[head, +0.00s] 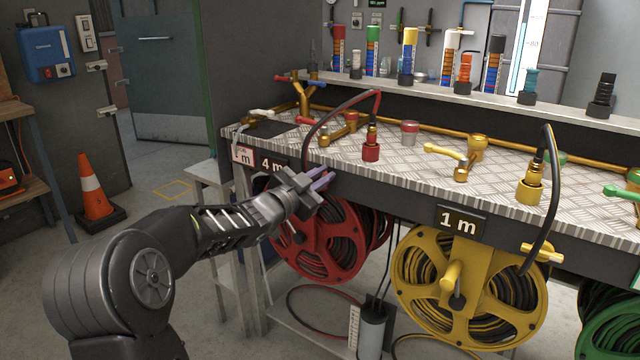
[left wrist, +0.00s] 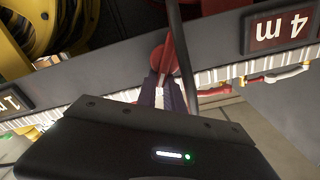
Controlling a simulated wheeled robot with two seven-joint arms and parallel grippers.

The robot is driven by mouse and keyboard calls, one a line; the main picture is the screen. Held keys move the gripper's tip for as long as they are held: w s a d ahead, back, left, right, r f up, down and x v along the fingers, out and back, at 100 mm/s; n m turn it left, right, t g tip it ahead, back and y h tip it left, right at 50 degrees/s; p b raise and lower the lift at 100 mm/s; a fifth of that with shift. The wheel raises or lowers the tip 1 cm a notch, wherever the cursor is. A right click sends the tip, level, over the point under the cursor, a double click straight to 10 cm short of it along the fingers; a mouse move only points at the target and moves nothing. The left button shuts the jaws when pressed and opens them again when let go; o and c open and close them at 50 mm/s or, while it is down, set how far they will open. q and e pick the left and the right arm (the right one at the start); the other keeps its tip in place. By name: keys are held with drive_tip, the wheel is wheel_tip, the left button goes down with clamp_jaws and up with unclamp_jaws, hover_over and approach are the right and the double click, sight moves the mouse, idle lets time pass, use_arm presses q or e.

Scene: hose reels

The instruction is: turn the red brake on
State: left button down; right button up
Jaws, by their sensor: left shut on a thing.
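The red hose reel (head: 300,252) hangs under the front edge of the bench, below the 4 m sign (head: 272,163). My left gripper (head: 322,179) is at the reel's upper part, just below the bench edge. In the left wrist view its fingers are shut on a red handle, the red brake (left wrist: 160,52), beside a dark hose. In the head view my gripper mostly hides the brake, so its turn angle cannot be told. My right gripper is in neither view.
A yellow reel (head: 418,283) with a yellow brake handle (head: 543,254) hangs to the right, a green reel (head: 607,325) beyond it. A dark hose loops down in front of the bench (head: 390,190). An orange cone (head: 94,200) stands at the left.

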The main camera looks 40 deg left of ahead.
sight(334, 182)
use_arm(q)
drive_tip(key=f+m+b, duration=0.1)
drive_tip(key=m+b, duration=0.1)
drive_tip(key=f+m+b, duration=0.1)
drive_tip(key=m+b, duration=0.1)
drive_tip(key=m, duration=0.1)
drive_tip(key=d+f+m+b, duration=0.1)
drive_tip(key=m+b, duration=0.4)
drive_tip(key=m, duration=0.1)
drive_tip(key=shift+f, duration=0.2)
drive_tip(key=shift+s+m+b, duration=0.1)
drive_tip(key=shift+m+b, duration=0.4)
drive_tip(key=shift+m, duration=0.2)
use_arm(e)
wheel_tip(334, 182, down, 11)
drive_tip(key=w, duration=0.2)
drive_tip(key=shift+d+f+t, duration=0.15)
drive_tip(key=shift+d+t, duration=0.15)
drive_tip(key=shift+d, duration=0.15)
use_arm(q)
drive_tip(key=shift+r, duration=0.1)
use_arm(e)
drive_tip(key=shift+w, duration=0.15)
use_arm(q)
drive_tip(key=shift+a+r, duration=0.1)
drive_tip(key=c, duration=1.3)
unclamp_jaws()
drive_tip(key=shift+c, duration=0.2)
